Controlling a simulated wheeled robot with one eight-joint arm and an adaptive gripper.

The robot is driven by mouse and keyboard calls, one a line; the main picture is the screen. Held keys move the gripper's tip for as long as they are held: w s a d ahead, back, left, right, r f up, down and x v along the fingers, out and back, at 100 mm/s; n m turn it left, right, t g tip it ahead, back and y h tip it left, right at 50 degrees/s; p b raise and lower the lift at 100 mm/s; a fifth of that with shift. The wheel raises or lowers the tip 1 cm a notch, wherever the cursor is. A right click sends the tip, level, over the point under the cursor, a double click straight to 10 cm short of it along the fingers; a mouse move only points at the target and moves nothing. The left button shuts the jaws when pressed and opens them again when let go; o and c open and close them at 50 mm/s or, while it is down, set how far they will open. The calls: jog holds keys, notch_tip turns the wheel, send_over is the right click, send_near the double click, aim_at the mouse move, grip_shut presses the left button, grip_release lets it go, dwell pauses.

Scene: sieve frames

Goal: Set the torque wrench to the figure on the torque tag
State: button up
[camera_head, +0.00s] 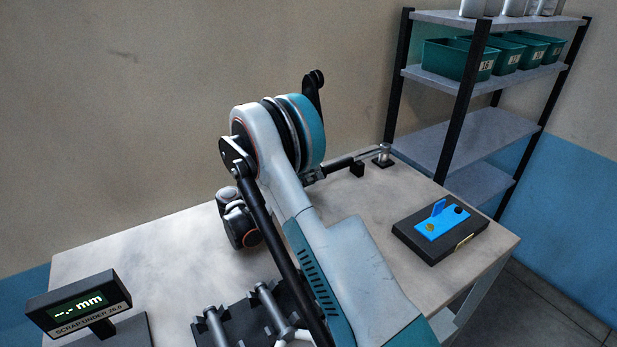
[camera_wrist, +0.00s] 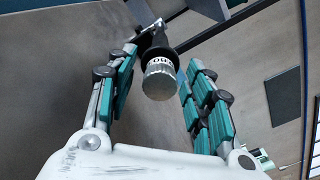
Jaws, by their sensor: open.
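In the wrist view, a silver ribbed knob (camera_wrist: 160,82) with a black collar lies between the fingers of my gripper (camera_wrist: 163,58). It appears to be the torque wrench's adjusting end. A white band with dark digits sits behind the knob; the digits are too small to read surely. My gripper is open, with gaps visible on both sides of the knob. In the head view, a dark bar with fittings (camera_head: 340,165) lies at the table's back, partly behind my arm; it may be the wrench. My gripper is not clearly visible there. I cannot pick out a readable torque tag.
A dark box (camera_head: 408,231) with a blue top and upright blue tab stands at the table's right. A dark rack (camera_head: 235,325) holds metal parts at the front. Shelves (camera_head: 480,135) with green bins stand behind right.

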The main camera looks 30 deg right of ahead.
jog(key=shift+a, duration=0.15)
jog(key=a, duration=1.1)
jog(key=shift+s+a, duration=0.15)
jog(key=shift+a, duration=0.2)
